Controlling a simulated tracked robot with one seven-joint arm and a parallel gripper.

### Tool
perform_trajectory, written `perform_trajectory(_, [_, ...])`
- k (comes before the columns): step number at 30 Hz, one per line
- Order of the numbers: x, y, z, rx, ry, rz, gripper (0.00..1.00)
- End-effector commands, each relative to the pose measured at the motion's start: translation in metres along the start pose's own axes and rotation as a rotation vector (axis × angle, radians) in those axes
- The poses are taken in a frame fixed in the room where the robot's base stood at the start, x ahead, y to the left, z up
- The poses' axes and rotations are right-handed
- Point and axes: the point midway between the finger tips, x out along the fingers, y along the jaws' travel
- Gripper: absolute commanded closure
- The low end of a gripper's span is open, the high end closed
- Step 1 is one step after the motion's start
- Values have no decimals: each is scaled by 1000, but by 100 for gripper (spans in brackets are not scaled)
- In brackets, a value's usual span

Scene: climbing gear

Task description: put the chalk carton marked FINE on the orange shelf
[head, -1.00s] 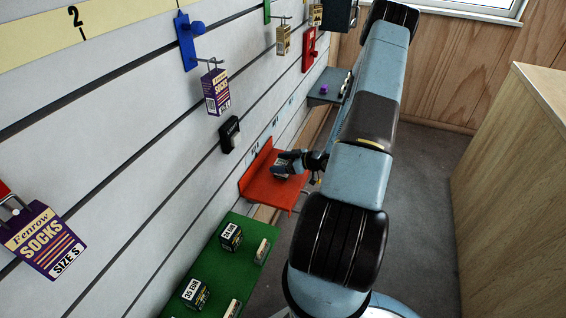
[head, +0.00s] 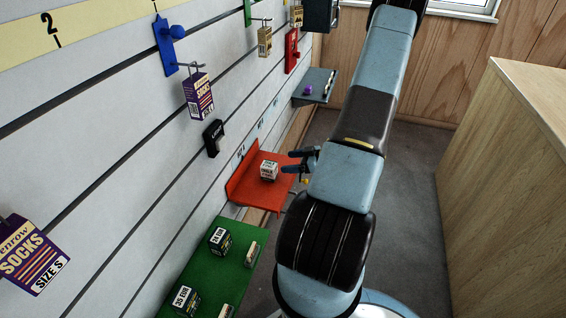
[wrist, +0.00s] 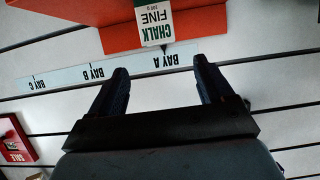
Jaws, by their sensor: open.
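The chalk carton marked FINE (head: 269,170) is a small white box with dark print. It stands on the orange shelf (head: 245,190), near the shelf's middle. In the wrist view the carton (wrist: 154,20) shows the words CHALK and FINE, with the orange shelf (wrist: 200,25) around it. My gripper (head: 297,162) is open and empty, just to the right of the carton and apart from it. In the wrist view the two fingers of my gripper (wrist: 160,75) are spread, with nothing between them.
A green shelf (head: 225,265) with several small boxes is at the lower front. A grey shelf (head: 315,88) with small items is farther back. Socks boxes (head: 198,95) hang from hooks on the slatted wall. A wooden counter (head: 510,170) stands at right, with open floor between.

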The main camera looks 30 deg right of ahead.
Motion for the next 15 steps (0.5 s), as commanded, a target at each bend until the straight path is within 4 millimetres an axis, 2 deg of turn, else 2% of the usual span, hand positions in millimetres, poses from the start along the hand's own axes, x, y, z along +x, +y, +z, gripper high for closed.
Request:
perform_trajectory(3, [-10,0,1,1,-1,1,20])
perform_trajectory(8, [-14,5,-5,-14,-28,12,20])
perform_trajectory(11, [-12,16,-18,-42,-92,40,20])
perform_trajectory(15, [-9,37,-46,-93,-220,112,20])
